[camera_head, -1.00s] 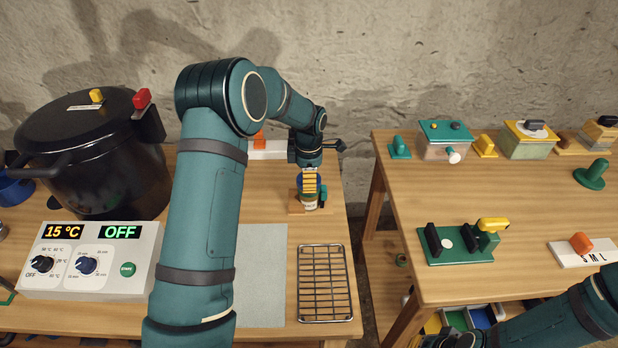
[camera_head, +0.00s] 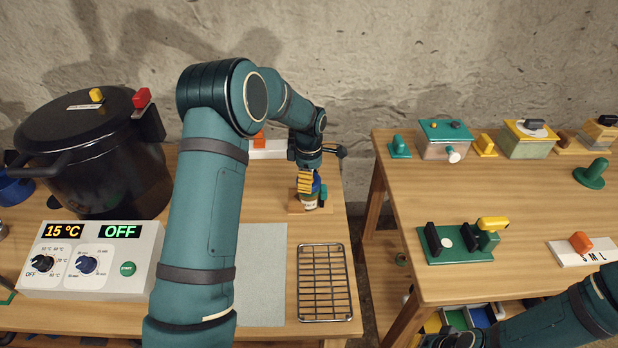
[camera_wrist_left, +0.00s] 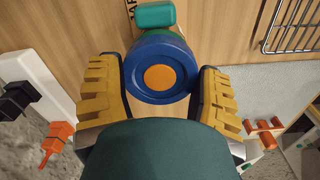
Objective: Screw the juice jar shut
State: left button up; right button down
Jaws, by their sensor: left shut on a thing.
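The juice jar (camera_head: 310,204), a small jar with a pale label, stands upright on a wooden holder (camera_head: 295,209) at the back right of the left table. A teal block (camera_wrist_left: 155,15) sits beside it. A blue lid with an orange centre (camera_wrist_left: 160,80) is on top of the jar. My left gripper (camera_head: 309,182) points down over the jar, its yellow ribbed fingers shut on the blue lid from both sides. The fingers hide part of the lid in the head view. My right arm (camera_head: 560,325) is at the bottom right; its gripper is cut off by the frame edge.
A wire rack (camera_head: 325,283) and a grey mat (camera_head: 262,275) lie in front of the holder. A black pot (camera_head: 90,150) and a control box (camera_head: 100,262) stand at the left. A gap separates the right table (camera_head: 490,200), which holds several fixtures and boxes.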

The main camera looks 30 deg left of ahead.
pick_arm(q)
jog(key=shift+m, duration=0.8)
jog(key=shift+m, duration=2.3)
jog(key=shift+m+p, duration=0.35)
jog(key=shift+m, duration=1.95)
